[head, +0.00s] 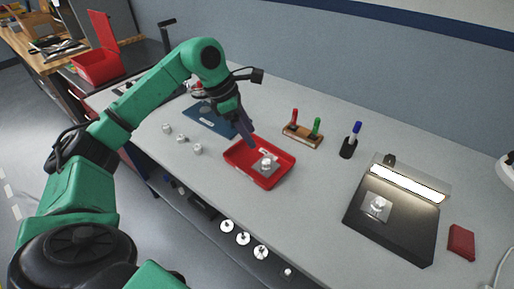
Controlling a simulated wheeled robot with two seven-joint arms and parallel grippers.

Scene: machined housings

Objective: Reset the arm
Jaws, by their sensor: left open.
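My left arm (160,80) is green and black and comes in from the left, bent over the table. My left gripper (250,143) is open, its dark fingers pointing down near the back left rim of the red tray (237,165). A machined housing (266,162) on a grey plate lies in the tray. The fingers look empty and apart from this housing. Another housing (377,204) sits on the dark lamp-lit station at right. Several small metal housings (197,149) stand on the table left of the tray. My right gripper is not in view.
A wooden rack with red and green markers (302,137), a black pen cup (348,149) and a lamp station (420,235) stand to the right. A dark red block (461,241) lies near the right edge. A blue mat (213,121) lies behind the gripper. The front table middle is clear.

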